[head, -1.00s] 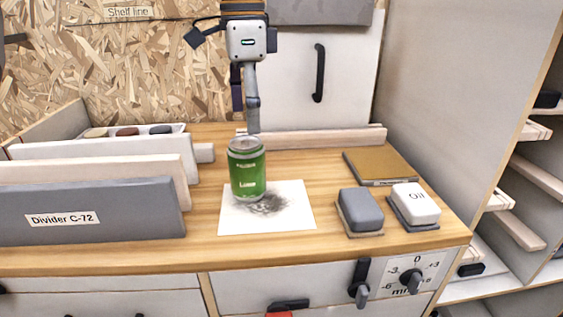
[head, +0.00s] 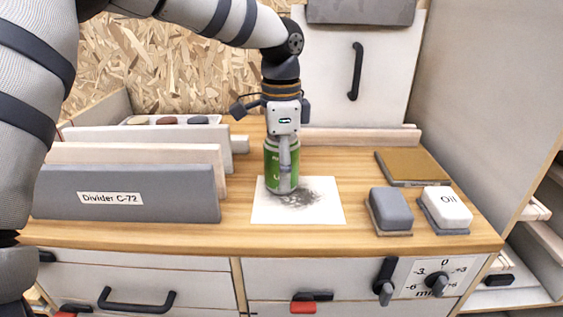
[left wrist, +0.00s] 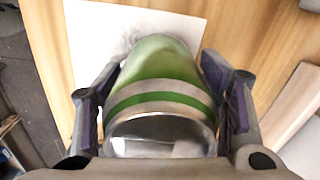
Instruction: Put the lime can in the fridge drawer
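The lime can (head: 271,172), green with a silver top, stands upright on a white sheet with a dark smudge (head: 330,213). My left gripper (head: 284,168) is above it and reaches down over its top. In the left wrist view the can (left wrist: 158,65) stands between the two spread fingers of my left gripper (left wrist: 160,85). Small gaps show beside the can, so the gripper is open around it. My right gripper is out of view. Closed drawers sit under the worktop, one at left (head: 190,285) and one at right (head: 340,275); none is visibly marked as the fridge drawer.
Upright dividers (head: 180,190) stand left of the can. A grey block (head: 390,207), a white Oil block (head: 447,207) and a brown flat box (head: 413,167) sit at right. A low rail (head: 365,136) and a white door (head: 385,75) are behind. A dial (head: 436,281) is on the front.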

